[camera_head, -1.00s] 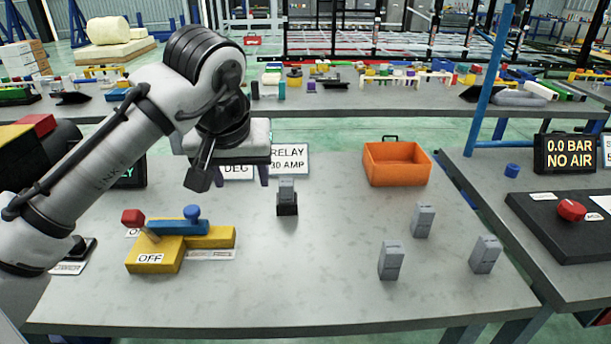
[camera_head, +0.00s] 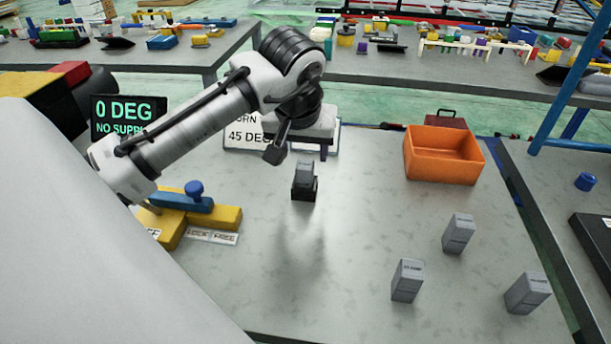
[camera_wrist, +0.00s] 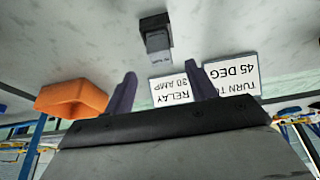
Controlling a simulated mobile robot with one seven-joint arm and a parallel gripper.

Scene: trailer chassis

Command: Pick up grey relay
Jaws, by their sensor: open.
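A grey relay (camera_head: 304,172) sits upright in a small black socket (camera_head: 304,192) near the middle of the bench. The relay also shows in the wrist view (camera_wrist: 158,41), beyond the fingertips and roughly between them. Three more grey relays stand loose on the bench at the right: one at the back (camera_head: 458,233), one at the front left (camera_head: 407,280) and one at the front right (camera_head: 527,292). My gripper (camera_wrist: 160,80) is open and empty, its two dark fingers apart. In the head view it is just behind the socketed relay, partly hidden by my wrist.
An orange bin (camera_head: 443,165) stands at the back right. A yellow block with a blue handle (camera_head: 185,203) is at the left, partly covered by my arm. Signs (camera_head: 247,137) stand behind the socket. The bench front is clear.

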